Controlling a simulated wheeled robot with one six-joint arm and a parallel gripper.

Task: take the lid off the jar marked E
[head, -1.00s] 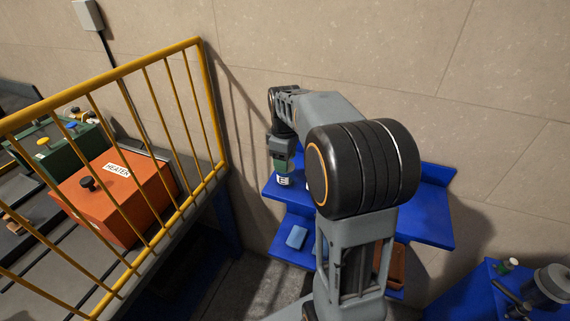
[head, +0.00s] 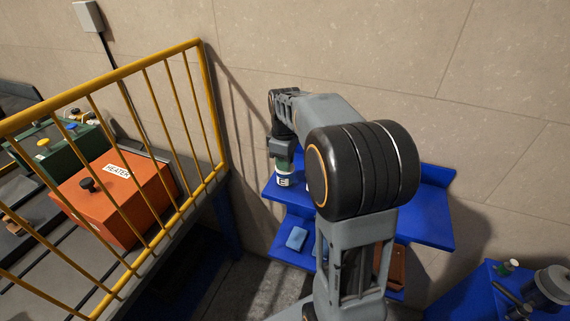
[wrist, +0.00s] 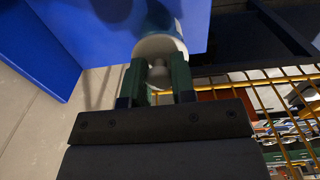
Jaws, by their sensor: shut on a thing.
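The jar marked E (head: 284,181) stands upright near the left end of the blue shelf, its white label with a dark E facing me in the head view. My gripper (head: 284,164) points down over it and hides most of its top. In the wrist view the jar's white lid (wrist: 159,46) has a small knob (wrist: 158,73). The two green fingers of my gripper (wrist: 159,70) stand on either side of this knob and are shut on it. The lid appears to sit on the jar. The jar's lower body is mostly cut off there.
The blue shelf (head: 425,215) is largely hidden by my arm. A light blue block (head: 296,238) lies on a lower shelf. A yellow railing (head: 168,70) stands left, before an orange heater box (head: 115,195). The tiled wall (head: 330,50) is close behind.

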